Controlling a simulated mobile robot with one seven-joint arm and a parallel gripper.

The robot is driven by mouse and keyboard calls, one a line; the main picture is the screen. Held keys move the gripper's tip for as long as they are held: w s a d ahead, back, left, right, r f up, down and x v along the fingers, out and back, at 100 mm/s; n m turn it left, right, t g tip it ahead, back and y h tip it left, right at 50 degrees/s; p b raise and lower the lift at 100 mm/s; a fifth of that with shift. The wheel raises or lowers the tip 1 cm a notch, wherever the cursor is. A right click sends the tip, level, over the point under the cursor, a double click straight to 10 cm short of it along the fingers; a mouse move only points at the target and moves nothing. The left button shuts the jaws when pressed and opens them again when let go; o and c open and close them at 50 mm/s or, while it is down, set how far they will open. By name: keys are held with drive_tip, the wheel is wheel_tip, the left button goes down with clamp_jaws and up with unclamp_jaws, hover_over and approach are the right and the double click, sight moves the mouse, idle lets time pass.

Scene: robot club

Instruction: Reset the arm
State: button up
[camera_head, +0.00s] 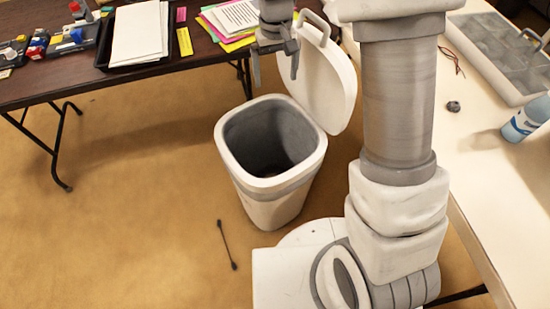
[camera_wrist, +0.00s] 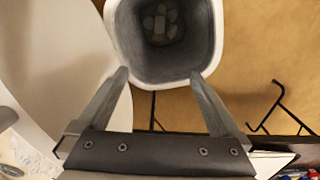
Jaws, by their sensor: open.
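My gripper (camera_head: 287,66) hangs at the top middle of the head view, above the bin and beside its raised lid. Its two fingers are spread with nothing between them, as the wrist view (camera_wrist: 159,82) also shows. The white bin (camera_head: 271,210) stands upright on the floor with its lid (camera_head: 338,88) open. In the wrist view the bin (camera_wrist: 211,70) lies beyond the fingertips, and some pale shapes (camera_wrist: 160,22) show at its bottom. My arm stands upright at the right of the head view.
A dark table (camera_head: 90,88) at the upper left holds a black tray with paper, coloured sheets and small parts. A white table (camera_head: 475,180) on the right holds a grey compartment case (camera_head: 495,55), a bottle (camera_head: 525,120) and a small dark lump (camera_head: 453,106). A thin dark rod (camera_head: 227,245) lies on the floor.

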idle(0.4)
drive_tip(key=s+d+r+m+t, duration=0.1)
drive_tip(key=s+d+r, duration=0.2)
drive_tip(key=s+r, duration=0.3)
drive_tip(key=s+d+r+t, duration=0.2)
drive_tip(key=s+d+r, duration=0.15)
drive_tip(key=r, duration=0.45)
drive_tip(key=s+d+r+m+t, duration=0.1)
drive_tip(key=s+d+r, duration=0.1)
drive_tip(key=s, duration=0.5)
drive_tip(key=s+d+r+t, duration=0.1)
drive_tip(key=s+r+t, duration=0.1)
drive_tip(key=s, duration=0.6)
wheel_tip(320, 180, up, 13)
drive_tip(key=p, duration=1.3)
drive_tip(key=shift+d, duration=0.2)
